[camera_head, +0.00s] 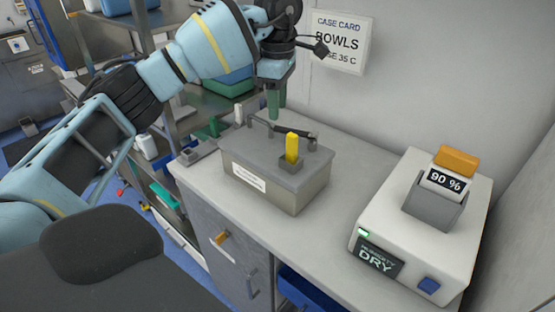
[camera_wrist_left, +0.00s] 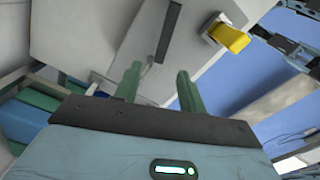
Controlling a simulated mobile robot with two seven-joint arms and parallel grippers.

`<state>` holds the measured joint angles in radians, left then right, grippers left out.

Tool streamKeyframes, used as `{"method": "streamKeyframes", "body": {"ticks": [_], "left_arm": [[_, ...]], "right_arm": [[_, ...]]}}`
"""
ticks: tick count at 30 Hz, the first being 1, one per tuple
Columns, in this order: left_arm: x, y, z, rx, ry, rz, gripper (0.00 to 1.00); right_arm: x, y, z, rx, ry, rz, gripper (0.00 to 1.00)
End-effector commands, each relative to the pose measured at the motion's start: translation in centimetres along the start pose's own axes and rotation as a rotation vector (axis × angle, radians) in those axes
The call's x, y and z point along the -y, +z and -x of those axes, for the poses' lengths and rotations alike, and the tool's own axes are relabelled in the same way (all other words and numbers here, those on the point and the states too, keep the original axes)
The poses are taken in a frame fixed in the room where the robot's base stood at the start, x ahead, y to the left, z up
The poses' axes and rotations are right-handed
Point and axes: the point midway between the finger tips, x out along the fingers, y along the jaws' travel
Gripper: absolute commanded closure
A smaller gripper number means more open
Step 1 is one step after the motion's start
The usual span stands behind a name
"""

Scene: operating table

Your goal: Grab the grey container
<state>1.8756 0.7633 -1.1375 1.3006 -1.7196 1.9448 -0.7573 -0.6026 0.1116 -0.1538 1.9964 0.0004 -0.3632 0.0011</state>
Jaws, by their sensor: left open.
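The grey container (camera_head: 265,192) stands on the counter, a box with a darker grey lid, a bar handle (camera_head: 265,124) across the top, a white label on its front and a yellow block (camera_head: 292,147) in a small holder on the lid. My left gripper (camera_head: 273,110) has green fingers pointing down, just above the handle at the back of the lid. In the left wrist view the open fingers (camera_wrist_left: 157,82) stand apart with the grey lid (camera_wrist_left: 195,62) beyond them; the yellow block (camera_wrist_left: 232,38) shows at upper right. Contact with the handle cannot be made out. My right gripper is not in view.
A white device (camera_head: 410,240) reading "DRY" and "90 %" stands right of the container on the counter (camera_head: 318,235). A wall sign reading "BOWLS" (camera_head: 338,41) hangs behind. A metal shelf rack with bins is at the left. Bare counter lies between container and device.

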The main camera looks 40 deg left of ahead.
Motion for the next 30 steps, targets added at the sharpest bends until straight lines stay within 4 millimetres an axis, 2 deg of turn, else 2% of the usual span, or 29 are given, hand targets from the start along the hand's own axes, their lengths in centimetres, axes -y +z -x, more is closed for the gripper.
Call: {"method": "streamKeyframes", "body": {"ticks": [5,8,13,22,30], "left_arm": [[0.1,0.0,-1.9,-0.002,-0.003,0.0,0.59],[0.0,0.0,-2.3,-0.001,-0.001,0.0,0.59],[0.1,-0.1,-3.0,-0.001,-0.002,0.001,0.59],[0.1,-0.2,-6.8,-0.001,-0.001,-0.001,0.59],[0.1,-0.2,-7.5,0.0,0.0,-0.001,0.59]], "right_arm": [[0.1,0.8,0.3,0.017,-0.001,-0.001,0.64],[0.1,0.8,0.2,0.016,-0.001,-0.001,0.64],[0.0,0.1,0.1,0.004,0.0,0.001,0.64],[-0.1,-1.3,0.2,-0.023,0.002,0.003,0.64],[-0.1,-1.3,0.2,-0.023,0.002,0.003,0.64]]}}
